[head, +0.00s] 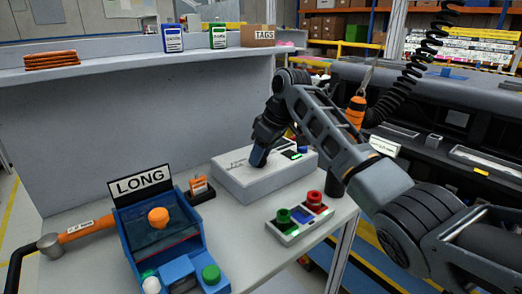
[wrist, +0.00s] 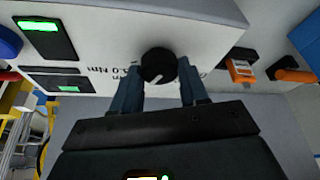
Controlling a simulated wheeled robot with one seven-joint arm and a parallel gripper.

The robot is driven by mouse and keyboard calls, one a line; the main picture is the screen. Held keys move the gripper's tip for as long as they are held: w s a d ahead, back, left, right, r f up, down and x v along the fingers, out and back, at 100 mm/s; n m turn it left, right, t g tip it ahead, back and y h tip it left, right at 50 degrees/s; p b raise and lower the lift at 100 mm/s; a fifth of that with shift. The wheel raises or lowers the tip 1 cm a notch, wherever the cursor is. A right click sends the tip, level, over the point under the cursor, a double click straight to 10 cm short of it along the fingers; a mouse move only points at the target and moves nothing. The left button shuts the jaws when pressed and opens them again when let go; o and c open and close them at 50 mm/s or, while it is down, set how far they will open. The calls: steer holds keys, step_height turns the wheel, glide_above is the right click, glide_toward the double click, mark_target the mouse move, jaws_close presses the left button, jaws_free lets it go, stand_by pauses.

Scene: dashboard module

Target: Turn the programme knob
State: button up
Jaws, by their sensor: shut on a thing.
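The programme knob (wrist: 158,64) is round and black with a pale pointer mark, on the face of a pale grey box module. In the wrist view it sits between the fingertips of my gripper (wrist: 160,75), which is shut on it. In the head view my gripper (head: 259,158) reaches down onto the top of the module (head: 240,183), and the knob is hidden there. In the wrist view, printed text ending in "Nm" lies beside the knob, partly covered by a finger. Green-lit displays (wrist: 48,38) are on the same face.
A panel with green and red knobs (head: 290,228) stands to the front right. A blue box with a "LONG" sign (head: 141,186) and an orange-handled hammer (head: 88,228) are at left. A small orange tool (head: 199,185) stands by the module. A shelf (head: 130,66) runs behind.

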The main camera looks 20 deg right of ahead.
steer(key=m+p, duration=0.1)
steer(key=p, duration=0.1)
steer(key=m+h+p, duration=0.1)
steer(key=m, duration=0.1)
steer(key=shift+a+r+t+p, duration=0.15)
steer(key=shift+r+t+p, duration=0.15)
steer(key=shift+p, duration=0.05)
steer(key=m+p, duration=0.1)
steer(key=m, duration=0.1)
steer(key=m+h+p, duration=0.1)
steer(key=p, duration=0.1)
steer(key=shift+f+m+t, duration=0.2)
steer(key=shift+m+t, duration=0.1)
steer(key=shift+m, duration=0.1)
steer(key=shift+h+p, duration=0.3)
steer(key=shift+p, duration=0.05)
steer(key=o, duration=1)
steer(key=v, duration=0.7)
steer(key=shift+s+r+b, duration=0.2)
steer(key=shift+r+b, duration=0.1)
steer(key=shift+r, duration=0.05)
